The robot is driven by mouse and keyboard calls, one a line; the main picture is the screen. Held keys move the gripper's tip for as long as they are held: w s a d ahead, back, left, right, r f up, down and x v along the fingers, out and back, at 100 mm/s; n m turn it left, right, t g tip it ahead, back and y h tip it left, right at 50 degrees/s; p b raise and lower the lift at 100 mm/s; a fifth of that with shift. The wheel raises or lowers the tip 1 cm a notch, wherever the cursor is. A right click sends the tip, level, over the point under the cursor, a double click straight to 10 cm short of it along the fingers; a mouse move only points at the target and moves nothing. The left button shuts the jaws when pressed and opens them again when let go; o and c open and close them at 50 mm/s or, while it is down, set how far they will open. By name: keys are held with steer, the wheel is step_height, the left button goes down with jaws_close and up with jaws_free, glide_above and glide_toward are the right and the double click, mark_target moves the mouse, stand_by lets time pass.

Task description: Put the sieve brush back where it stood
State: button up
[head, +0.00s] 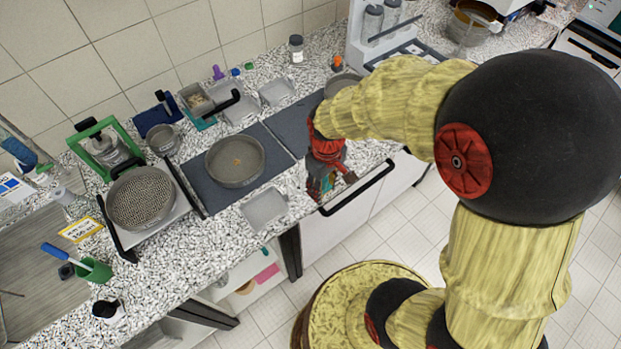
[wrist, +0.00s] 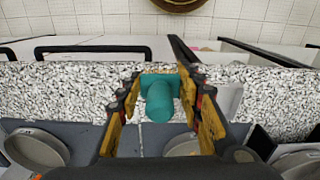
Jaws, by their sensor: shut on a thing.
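I take this to be the sieve brush (wrist: 160,101). It is held between the fingers, its handle end towards the wrist camera. In the head view only a small teal patch of the brush (head: 328,183) shows below the fingers. Its underside is hidden, and I cannot tell whether it touches the counter.
A sieve pan (head: 236,161) sits on the left dark mat. A pale square dish (head: 264,209) lies near the front edge. A green cup (head: 94,270) with a blue-handled tool stands at far left. A black drawer handle (head: 357,190) juts out below my gripper.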

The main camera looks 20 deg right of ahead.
steer(key=w+f, duration=0.3)
steer(key=w, duration=0.1)
steer(key=w+f, duration=0.3)
steer(key=w, duration=0.1)
steer(key=w+f+b, duration=0.1)
steer(key=w+f, duration=0.2)
steer(key=w, duration=0.1)
steer(key=shift+d, duration=0.1)
steer(key=shift+w+f, duration=0.1)
steer(key=shift+f, duration=1.55)
steer(key=shift+b, duration=0.3)
steer(key=shift+f, duration=0.2)
steer(key=o, duration=1.4)
steer(key=shift+c, duration=0.2)
steer(key=shift+r, duration=0.15)
